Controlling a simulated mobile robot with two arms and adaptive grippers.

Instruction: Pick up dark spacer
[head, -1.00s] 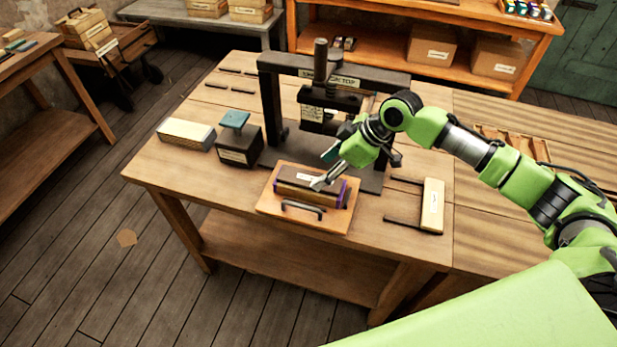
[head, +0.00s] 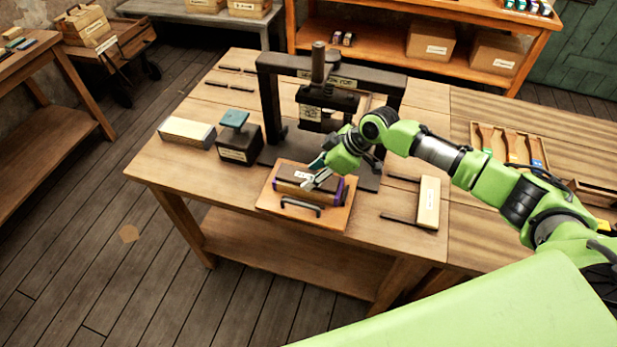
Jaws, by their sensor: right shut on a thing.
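The dark spacer (head: 291,174), a dark brown block with a white label, lies on top of a purple-edged stack (head: 300,192). The stack is on an orange-brown board (head: 268,205) with a black handle (head: 300,206) at the front of the table. My right gripper (head: 313,183) reaches down from the right and is shut on the dark spacer near its right end. The fingers hide part of the spacer. I cannot tell whether it is clear of the stack. My left gripper is not in view.
A dark block with a teal top (head: 238,142) and a pale block (head: 187,131) are at left. A cream block (head: 429,203) and dark bars (head: 398,219) lie at right.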

